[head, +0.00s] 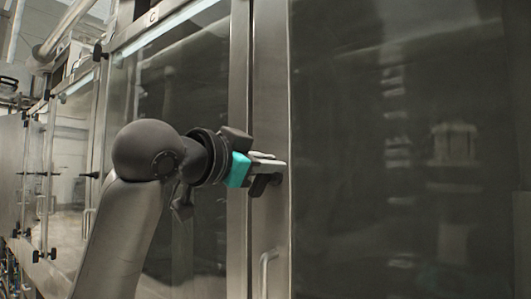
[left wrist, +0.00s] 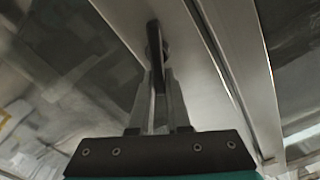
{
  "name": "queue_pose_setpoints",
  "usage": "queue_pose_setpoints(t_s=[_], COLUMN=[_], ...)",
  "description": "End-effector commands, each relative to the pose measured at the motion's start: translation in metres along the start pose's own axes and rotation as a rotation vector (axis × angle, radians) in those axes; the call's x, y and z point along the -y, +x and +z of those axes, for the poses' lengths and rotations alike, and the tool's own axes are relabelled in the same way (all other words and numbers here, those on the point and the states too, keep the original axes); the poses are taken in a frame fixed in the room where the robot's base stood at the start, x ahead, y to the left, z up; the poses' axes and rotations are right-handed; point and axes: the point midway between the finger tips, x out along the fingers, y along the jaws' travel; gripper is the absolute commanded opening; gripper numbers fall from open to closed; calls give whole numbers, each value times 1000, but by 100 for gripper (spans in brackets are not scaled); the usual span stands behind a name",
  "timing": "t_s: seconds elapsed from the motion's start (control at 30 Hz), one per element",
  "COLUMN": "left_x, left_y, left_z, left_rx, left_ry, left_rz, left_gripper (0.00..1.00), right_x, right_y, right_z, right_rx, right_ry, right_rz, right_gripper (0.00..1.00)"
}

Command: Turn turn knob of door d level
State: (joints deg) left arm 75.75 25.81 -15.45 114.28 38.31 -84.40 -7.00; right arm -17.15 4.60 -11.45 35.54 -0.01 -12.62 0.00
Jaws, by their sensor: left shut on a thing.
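The turn knob (left wrist: 154,45) is a dark, narrow lever on a round base, fixed to the bare metal door frame strip. My left gripper (head: 274,169) is at this strip in the head view, reaching in from the left. In the left wrist view its two fingers (left wrist: 159,98) are shut around the knob's lever, one on each side. In the head view the fingers partly hide the knob, so its exact tilt is hard to tell there. No letter for door d shows. My right gripper is in neither view.
A large dark glass door panel (head: 400,140) fills the right. A metal handle (head: 265,270) stands out low on the strip. Another glazed door, marked C (head: 153,16), lies behind my left arm. More doors with dark knobs (head: 97,50) run off to the left.

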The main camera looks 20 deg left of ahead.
Motion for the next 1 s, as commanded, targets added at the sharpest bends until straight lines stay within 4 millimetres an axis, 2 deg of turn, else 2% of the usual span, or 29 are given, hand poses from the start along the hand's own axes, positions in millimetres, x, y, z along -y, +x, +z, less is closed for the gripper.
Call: queue_pose_setpoints(t_s=[0.6, 1.0], left_x=[-14, -21], left_y=[0, 0], left_z=[2, 9], left_rx=[2, 0], left_ry=[590, 908], left_rz=[1, 3], left_gripper=[0, 0], right_x=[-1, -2], right_y=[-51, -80], right_z=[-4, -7], right_rx=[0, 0], right_ry=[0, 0], right_rz=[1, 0], right_gripper=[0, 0])
